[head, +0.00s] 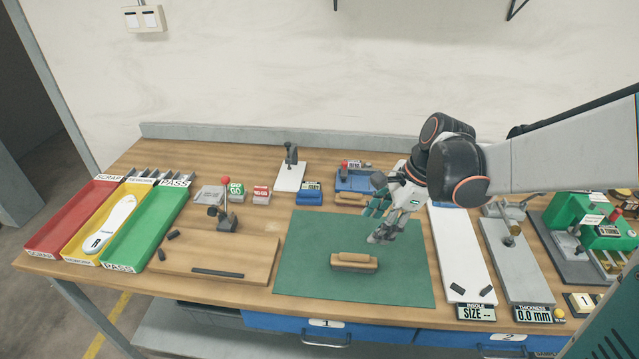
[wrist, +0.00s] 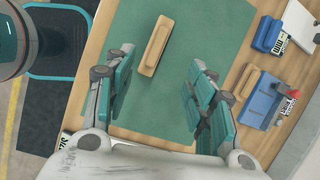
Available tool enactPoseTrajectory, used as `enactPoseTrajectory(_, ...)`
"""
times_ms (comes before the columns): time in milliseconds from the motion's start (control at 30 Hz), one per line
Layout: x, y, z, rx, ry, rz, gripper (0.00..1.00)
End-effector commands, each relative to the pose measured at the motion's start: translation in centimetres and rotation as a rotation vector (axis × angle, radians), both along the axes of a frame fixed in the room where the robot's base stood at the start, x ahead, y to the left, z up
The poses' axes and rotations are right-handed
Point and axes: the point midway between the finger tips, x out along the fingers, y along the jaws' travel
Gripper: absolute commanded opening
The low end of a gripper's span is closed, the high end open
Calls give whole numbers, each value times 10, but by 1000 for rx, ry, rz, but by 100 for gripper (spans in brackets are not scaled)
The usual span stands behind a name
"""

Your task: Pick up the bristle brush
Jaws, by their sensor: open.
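The bristle brush (head: 354,262) lies on the green mat (head: 305,235), with a long wooden handle on top and a darker strip beneath it. In the wrist view the brush (wrist: 154,46) lies at a slant, beyond the fingertips and near the middle of the gap between them. My gripper (head: 376,223) is open and empty. In the head view it hangs above the back right part of the mat, behind and to the right of the brush, not touching it. The wrist view shows both teal fingers (wrist: 160,95) spread wide.
A smaller wooden piece (head: 350,199) lies behind the mat by a blue fixture (head: 355,181). A wooden board (head: 225,255) with a red-knobbed post is at left, beyond it red, yellow and green trays (head: 145,240). A white plate (head: 458,250) and grey fixture (head: 515,262) stand at right.

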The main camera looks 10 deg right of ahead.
Motion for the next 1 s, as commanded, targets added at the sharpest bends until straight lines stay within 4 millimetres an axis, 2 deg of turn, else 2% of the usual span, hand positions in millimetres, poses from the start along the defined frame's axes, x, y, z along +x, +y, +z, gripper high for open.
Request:
enactPoseTrajectory(100, 2, -15, -16, 41, 69, -120, 50)
enactPoseTrajectory(267, 1, -21, -27, 64, 110, -188, 50)
enactPoseTrajectory(700, 10, 6, -94, 64, 112, -189, 50)
enactPoseTrajectory(1000, 12, 14, -109, 64, 111, -190, 50)
